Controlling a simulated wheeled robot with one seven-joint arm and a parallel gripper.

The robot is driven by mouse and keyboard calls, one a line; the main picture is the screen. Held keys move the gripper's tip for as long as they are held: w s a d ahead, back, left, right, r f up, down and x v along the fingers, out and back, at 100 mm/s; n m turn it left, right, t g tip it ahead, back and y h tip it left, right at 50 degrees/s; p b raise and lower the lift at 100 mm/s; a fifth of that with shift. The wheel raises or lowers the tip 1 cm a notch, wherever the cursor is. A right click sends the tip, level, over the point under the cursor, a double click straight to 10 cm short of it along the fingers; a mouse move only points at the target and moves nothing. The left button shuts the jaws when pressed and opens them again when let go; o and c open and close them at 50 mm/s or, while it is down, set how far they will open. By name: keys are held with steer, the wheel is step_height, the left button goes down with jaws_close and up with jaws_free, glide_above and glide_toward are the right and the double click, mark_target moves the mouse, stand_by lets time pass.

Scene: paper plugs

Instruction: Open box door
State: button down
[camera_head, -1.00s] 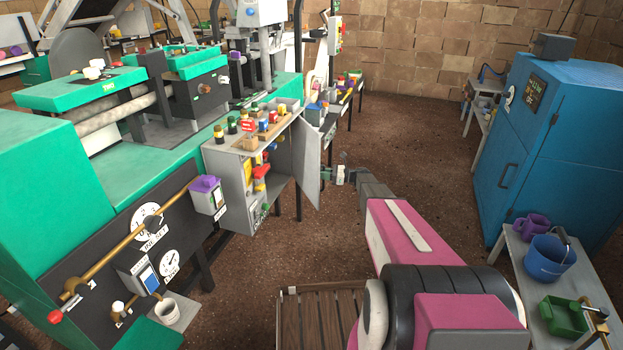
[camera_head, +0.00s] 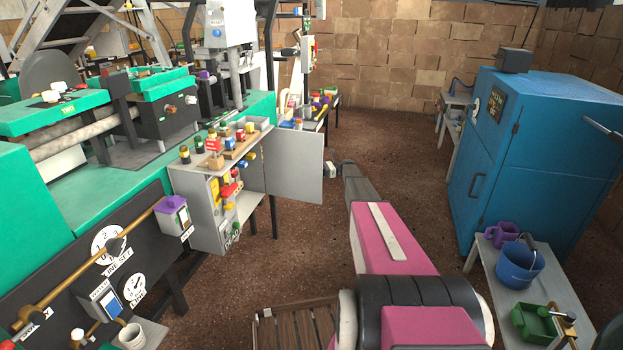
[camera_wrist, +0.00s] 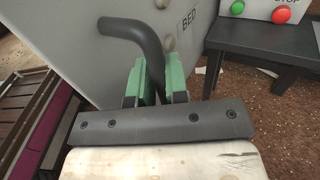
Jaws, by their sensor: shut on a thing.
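The grey box (camera_head: 208,222) stands on the side of the green machine, with shelves of small coloured items inside. Its grey door (camera_head: 293,165) is swung wide open to the right, showing its broad inner face. My gripper (camera_head: 332,169) is at the door's far right edge, partly hidden behind it. In the wrist view, the outer face of the door (camera_wrist: 75,35) bears the word BED and a dark bent handle (camera_wrist: 130,28). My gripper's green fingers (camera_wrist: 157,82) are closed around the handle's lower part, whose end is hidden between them.
A blue cabinet (camera_head: 535,150) stands at the right, with a small table (camera_head: 550,290) holding a purple mug, blue bucket and green tray before it. Brown floor (camera_head: 390,145) is clear between machine and cabinet. A dark stand (camera_wrist: 260,45) with green and red buttons is near the gripper.

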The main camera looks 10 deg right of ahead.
steer(key=shift+w+d+n+g, duration=0.2)
steer(key=shift+w+n+g, duration=0.1)
steer(key=shift+w+g, duration=0.3)
steer(key=shift+w+d+n+g, duration=0.15)
steer(key=shift+w+n+g, duration=0.2)
steer(key=shift+w, duration=0.35)
steer(key=c, duration=1.1)
jaws_free()
steer(key=shift+c, duration=0.2)
steer(key=w+d, duration=0.1)
steer(key=d, duration=0.9)
steer(key=shift+w+d, duration=0.2)
steer(key=shift+d, duration=0.05)
